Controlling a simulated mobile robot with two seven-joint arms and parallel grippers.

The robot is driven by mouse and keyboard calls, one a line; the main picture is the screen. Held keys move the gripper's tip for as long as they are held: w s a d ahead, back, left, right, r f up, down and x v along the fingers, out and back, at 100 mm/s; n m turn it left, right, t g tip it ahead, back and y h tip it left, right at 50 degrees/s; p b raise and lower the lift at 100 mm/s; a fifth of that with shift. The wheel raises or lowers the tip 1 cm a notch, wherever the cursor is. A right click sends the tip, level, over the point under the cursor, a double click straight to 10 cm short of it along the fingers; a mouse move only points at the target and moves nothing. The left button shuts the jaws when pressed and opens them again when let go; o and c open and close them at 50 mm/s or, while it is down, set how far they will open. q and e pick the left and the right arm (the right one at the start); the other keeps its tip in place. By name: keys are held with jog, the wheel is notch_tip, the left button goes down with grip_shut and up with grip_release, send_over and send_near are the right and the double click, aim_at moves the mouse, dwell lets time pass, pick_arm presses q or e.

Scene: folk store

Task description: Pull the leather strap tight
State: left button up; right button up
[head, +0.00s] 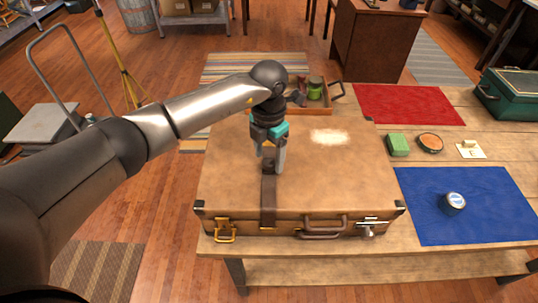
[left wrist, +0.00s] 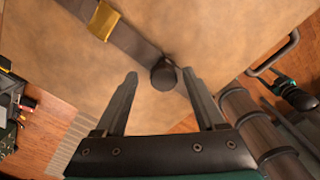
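The leather strap (head: 268,202) is a dark brown band running over the lid and front edge of a tan suitcase (head: 345,180). It also shows in the left wrist view (left wrist: 135,44), with a brass buckle (left wrist: 103,20) and a dark rounded knob or end piece (left wrist: 164,76). My left gripper (head: 269,163) is above the strap, pointing down. In the left wrist view its fingers (left wrist: 160,75) are apart, with the knob between their tips; I see no clear grip on it. The gripper hides part of the strap in the head view. I see no right gripper fingers.
The suitcase lies shut on a wooden table, with a brass latch (head: 225,231) and a handle (head: 321,231) at its front. A tray (head: 319,110) with jars stands behind it. To the right are a blue mat (head: 490,220) with a tin (head: 453,203) and a green block (head: 397,145).

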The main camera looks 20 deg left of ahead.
pick_arm(q)
notch_tip(320, 180, up, 15)
jog(key=shift+b, duration=0.3)
dwell(0.3)
dwell(0.6)
